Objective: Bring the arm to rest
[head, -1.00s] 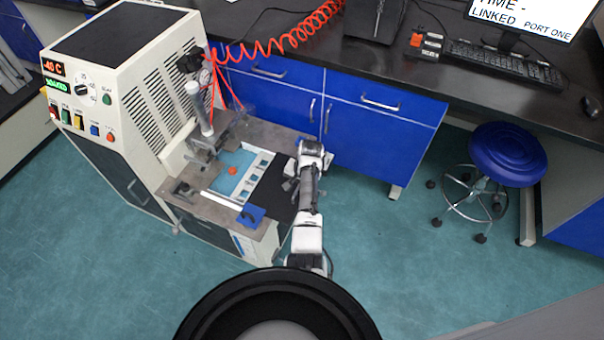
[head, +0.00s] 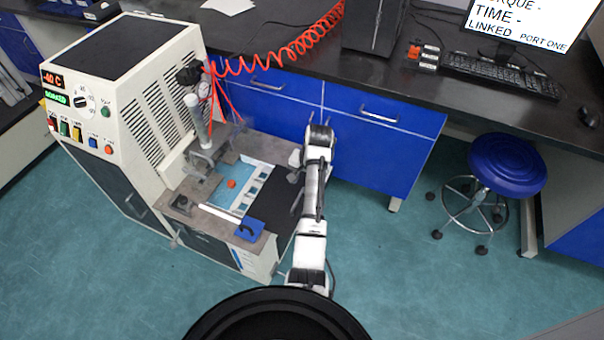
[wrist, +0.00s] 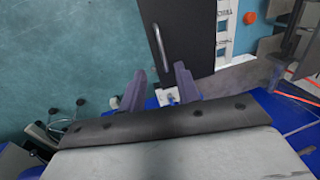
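My arm reaches up from the bottom middle of the head view, beside the right edge of the rheometer's work deck. My gripper (head: 295,177) is small and partly hidden there by my wrist. In the wrist view my gripper (wrist: 160,76) shows two dark fingers spread apart, with no held object between them. The rheometer (head: 130,85) is a large white cabinet with a display reading -40 C and a lit green sign. An orange-red disc (head: 231,183) lies on its blue surface beside a white slotted strip (head: 254,188). An orange-red round thing (wrist: 250,18) shows in the wrist view.
A blue block (head: 250,228) sits at the deck's front corner. Blue cabinets under a black bench (head: 290,45) stand behind my arm. A red coiled hose (head: 290,52) hangs above the deck. A blue stool (head: 507,165) stands at right. The floor between stool and arm is clear.

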